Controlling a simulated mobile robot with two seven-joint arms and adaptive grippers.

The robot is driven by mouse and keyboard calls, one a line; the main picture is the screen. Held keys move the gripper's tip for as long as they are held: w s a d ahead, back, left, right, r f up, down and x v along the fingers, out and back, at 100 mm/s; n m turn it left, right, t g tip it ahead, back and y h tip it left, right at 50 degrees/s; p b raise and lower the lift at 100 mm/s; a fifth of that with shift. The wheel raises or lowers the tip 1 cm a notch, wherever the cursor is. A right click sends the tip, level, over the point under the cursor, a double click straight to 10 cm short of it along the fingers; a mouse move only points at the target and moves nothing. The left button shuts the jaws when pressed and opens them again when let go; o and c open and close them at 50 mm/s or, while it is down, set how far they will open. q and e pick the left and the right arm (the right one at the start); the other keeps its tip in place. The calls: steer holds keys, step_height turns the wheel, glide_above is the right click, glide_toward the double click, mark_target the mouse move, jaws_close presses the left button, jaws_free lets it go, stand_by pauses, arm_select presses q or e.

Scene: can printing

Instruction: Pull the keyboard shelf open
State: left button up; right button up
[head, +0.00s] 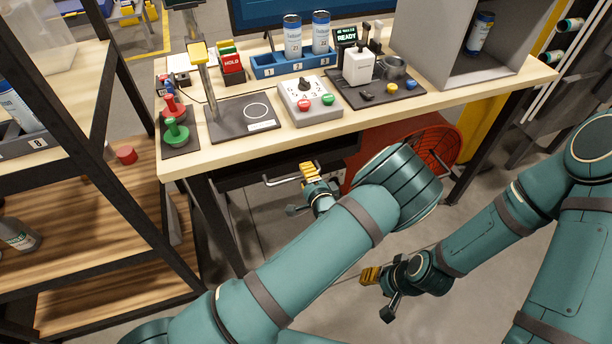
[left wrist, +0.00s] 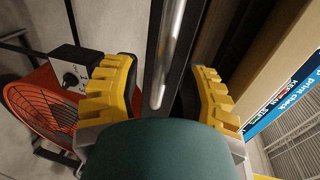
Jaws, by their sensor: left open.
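The keyboard shelf (head: 236,177) is a dark panel under the wooden workbench's front edge, largely hidden below the top. Its thin metal handle (head: 278,181) shows just left of my left gripper (head: 311,174). In the left wrist view, a bright metal bar (left wrist: 170,60), which looks like the handle, runs between the yellow fingers of my open left gripper (left wrist: 163,82). The fingers stand on either side of it with visible gaps. My right gripper (head: 371,275) hangs low over the floor, apart from the shelf; its finger opening is unclear.
The workbench (head: 215,153) carries stamps, a grey button box (head: 310,100), a blue can rack (head: 285,65) and a dark mat with a white device. A red fan (head: 435,145) stands under the bench. A wooden rack (head: 100,200) is at the left.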

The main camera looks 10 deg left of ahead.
arm_select(q)
steer(key=shift+w+a, duration=0.25)
steer(key=shift+w, duration=0.05)
jaws_close()
steer(key=shift+d, duration=0.1)
